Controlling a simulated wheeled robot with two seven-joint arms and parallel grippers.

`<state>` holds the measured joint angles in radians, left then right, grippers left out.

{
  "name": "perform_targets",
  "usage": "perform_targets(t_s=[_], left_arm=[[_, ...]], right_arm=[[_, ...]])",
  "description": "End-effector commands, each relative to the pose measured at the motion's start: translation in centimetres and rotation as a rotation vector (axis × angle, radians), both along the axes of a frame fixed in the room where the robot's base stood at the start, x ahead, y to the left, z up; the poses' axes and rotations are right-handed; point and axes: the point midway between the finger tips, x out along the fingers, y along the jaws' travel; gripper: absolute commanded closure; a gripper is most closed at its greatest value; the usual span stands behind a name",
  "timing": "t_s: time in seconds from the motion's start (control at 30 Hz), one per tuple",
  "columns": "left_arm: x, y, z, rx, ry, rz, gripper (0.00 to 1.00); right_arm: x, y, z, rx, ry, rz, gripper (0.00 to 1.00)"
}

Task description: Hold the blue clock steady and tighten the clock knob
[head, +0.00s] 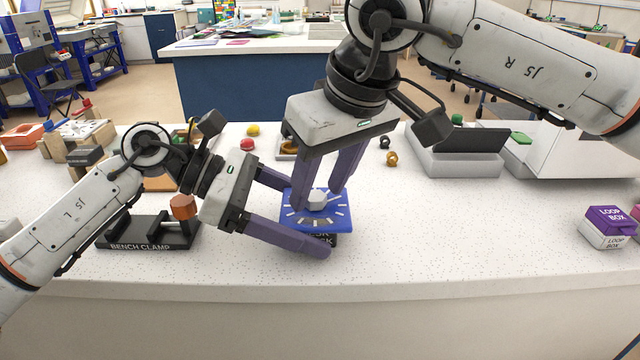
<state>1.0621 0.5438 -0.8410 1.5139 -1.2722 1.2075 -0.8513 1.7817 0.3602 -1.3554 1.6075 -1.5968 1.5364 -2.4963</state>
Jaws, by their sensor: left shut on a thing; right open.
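The blue clock (335,222) stands on the white worktop near its front edge, its square blue face tilted up with pale tick marks. A light grey knob (317,198) sits at the middle of the face. My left gripper (306,222) comes in from the left and is shut on the clock, with one finger along the front and the other behind. My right gripper (325,200) points down from above, open, its fingertips on either side of the knob. Whether they touch it I cannot tell. The clock's dark base is partly hidden by my left finger.
A black bench clamp (150,233) with an orange-brown knob stands left. A grey box with a dark screen (455,155) and a white case (570,150) stand back right. A purple loop box (608,220) is far right. The front right worktop is clear.

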Motion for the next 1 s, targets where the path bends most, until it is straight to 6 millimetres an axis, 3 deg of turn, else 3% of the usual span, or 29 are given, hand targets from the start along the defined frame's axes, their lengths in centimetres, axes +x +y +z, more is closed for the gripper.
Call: perform_targets(t_s=[0.37,0.6,1.0], left_arm=[[0.01,-0.02,0.05,-0.001,0.0,0.0,0.43],[0.01,-0.02,0.05,-0.001,0.0,0.0,0.43],[0.01,0.0,0.04,-0.001,-0.001,0.0,0.43]], right_arm=[[0.19,0.11,-0.52,0.0,0.0,-0.001,0.59],[0.18,0.1,-0.49,0.0,0.0,-0.001,0.99],[0.09,0.2,-0.48,-0.001,0.002,-0.078,0.99]])
